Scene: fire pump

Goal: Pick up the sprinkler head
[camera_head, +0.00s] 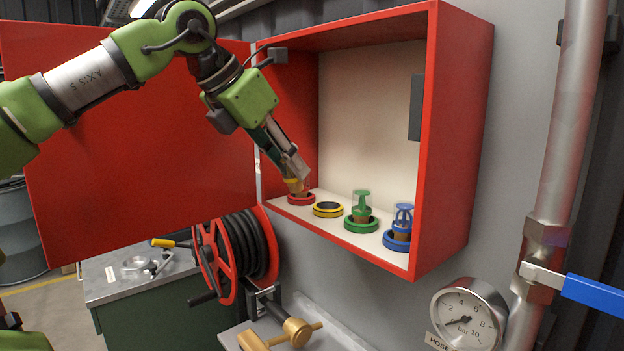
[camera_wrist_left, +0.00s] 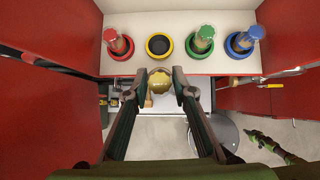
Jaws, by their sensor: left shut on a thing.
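My left gripper (camera_head: 293,173) is shut on a yellow sprinkler head (camera_head: 293,185), near the left end of the cabinet shelf. In the left wrist view the yellow sprinkler head (camera_wrist_left: 160,82) sits between the fingertips, in front of the shelf edge. The yellow ring holder (camera_head: 328,209) is empty. A red ring (camera_head: 301,199) stands left of it, partly behind the gripper in the head view; the wrist view shows a red-topped sprinkler head (camera_wrist_left: 111,36) in it. A green sprinkler head (camera_head: 361,203) and a blue one (camera_head: 402,217) stand in their matching rings.
The red cabinet (camera_head: 452,150) has a right side wall, and its open door (camera_head: 130,150) is at left. Below are a hose reel (camera_head: 232,258), brass fittings (camera_head: 297,331) and a pressure gauge (camera_head: 468,314). A pipe with a blue-handled valve (camera_head: 592,292) runs at right.

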